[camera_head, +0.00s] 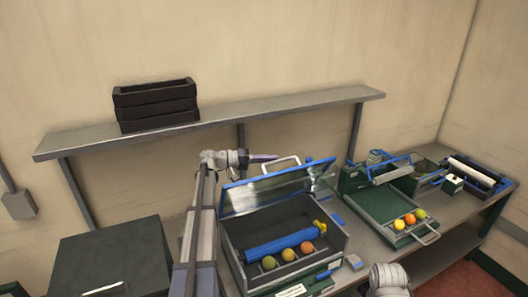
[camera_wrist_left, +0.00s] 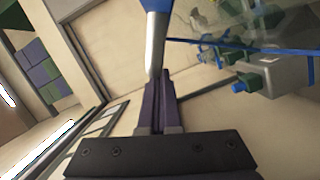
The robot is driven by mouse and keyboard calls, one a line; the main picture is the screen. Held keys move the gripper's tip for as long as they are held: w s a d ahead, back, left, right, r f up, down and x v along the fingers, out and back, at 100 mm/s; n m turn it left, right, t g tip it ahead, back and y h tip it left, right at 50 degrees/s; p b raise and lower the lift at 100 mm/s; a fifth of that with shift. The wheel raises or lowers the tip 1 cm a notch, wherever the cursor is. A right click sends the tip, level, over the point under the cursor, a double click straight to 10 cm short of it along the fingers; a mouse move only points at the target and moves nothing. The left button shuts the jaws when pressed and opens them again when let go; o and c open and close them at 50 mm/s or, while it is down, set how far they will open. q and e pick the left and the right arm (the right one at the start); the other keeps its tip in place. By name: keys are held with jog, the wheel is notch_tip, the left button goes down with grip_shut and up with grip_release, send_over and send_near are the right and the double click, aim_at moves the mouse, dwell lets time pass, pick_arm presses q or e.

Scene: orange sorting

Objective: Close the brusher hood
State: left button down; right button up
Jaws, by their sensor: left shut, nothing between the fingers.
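The brusher hood (camera_head: 265,192) is a clear panel in a blue frame, raised and tilted up at the back of the grey brusher box (camera_head: 337,238). A pale handle (camera_head: 280,164) stands at its top edge. A blue roller (camera_head: 283,243) and several fruits lie in the open box. My left gripper (camera_head: 265,157) is shut and empty, behind the hood's top edge near the handle. In the left wrist view its purple fingers (camera_wrist_left: 158,95) are together, with a silver-and-blue bar (camera_wrist_left: 155,35) close by their tips. I cannot tell whether they touch. My right gripper is out of view.
A wall shelf (camera_head: 240,113) with stacked black crates (camera_head: 156,104) is above and behind. A green tray (camera_head: 380,215) with fruits stands right of the brusher. A dark green box (camera_head: 112,255) is at the left.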

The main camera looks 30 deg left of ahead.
aim_at(279, 178)
pick_arm(q)
jog(key=s+d+f, duration=0.1)
jog(key=d, duration=0.1)
jog(key=s+d+f+m+b, duration=0.1)
jog(key=s+d, duration=0.1)
jog(key=s+d+f+m+b, duration=0.1)
jog(key=s+d+f, duration=0.1)
jog(key=shift+s+d+y, duration=0.1)
jog(key=shift+d+y, duration=0.15)
jog(key=shift+y, duration=0.15)
jog(key=s+d+f+m+y+b, duration=0.1)
jog(key=s+d+f+m+b, duration=0.2)
jog(key=f+b, duration=0.6)
jog(key=s+d+f+m+y+b, duration=0.1)
jog(key=s+d+f+m+b, duration=0.2)
jog(key=s+d+f+b, duration=0.2)
notch_tip(279, 178, down, 6)
jog(key=d+b, duration=0.3)
jog(key=shift+r+m+b, duration=0.2)
jog(key=shift+m+b, duration=0.2)
jog(key=shift+s, duration=0.2)
